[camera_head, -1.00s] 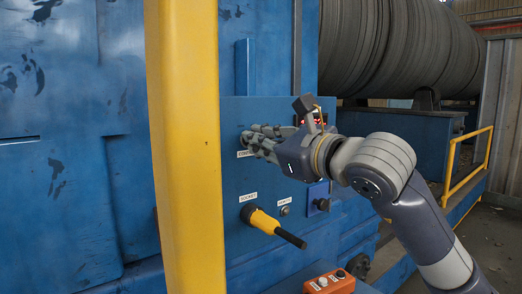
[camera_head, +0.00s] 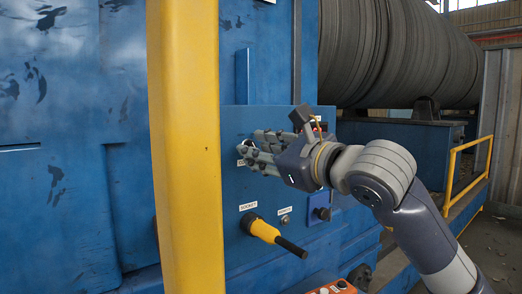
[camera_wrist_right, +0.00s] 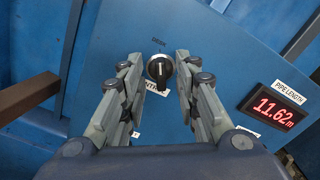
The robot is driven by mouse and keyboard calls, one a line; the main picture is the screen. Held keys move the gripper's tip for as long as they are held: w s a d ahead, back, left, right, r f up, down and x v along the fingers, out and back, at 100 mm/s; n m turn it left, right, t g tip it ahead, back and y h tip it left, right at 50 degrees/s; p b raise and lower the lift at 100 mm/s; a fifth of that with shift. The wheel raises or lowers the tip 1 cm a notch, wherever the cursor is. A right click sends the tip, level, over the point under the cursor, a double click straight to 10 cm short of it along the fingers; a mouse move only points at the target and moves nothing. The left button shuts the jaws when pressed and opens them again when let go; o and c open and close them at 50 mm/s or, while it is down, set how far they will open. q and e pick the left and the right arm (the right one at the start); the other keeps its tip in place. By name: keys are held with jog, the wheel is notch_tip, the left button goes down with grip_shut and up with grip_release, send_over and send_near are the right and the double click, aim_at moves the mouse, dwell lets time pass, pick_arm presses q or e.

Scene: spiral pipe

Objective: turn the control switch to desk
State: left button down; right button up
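The control switch (camera_wrist_right: 160,70) is a black round knob with a bar-shaped handle on the blue panel (camera_wrist_right: 215,55). In the right wrist view its handle stands near upright, with a small label above it that seems to read DESK. A white label below is partly hidden. My right gripper (camera_head: 248,146) is open in front of the panel. In the right wrist view its two fingers stand on either side of the knob, with gaps that look clear. In the head view the fingers hide the switch. My left gripper is not in view.
A red PIPE LENGTH display (camera_wrist_right: 275,108) reads 11.62 m, right of the switch. Below on the panel are a yellow-and-black socket plug (camera_head: 264,231) and a blue outlet (camera_head: 319,208). A yellow post (camera_head: 186,150) stands left of the gripper. An orange button box (camera_head: 335,288) sits lower down.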

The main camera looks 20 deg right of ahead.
jog(key=v, duration=1.2)
dwell(0.4)
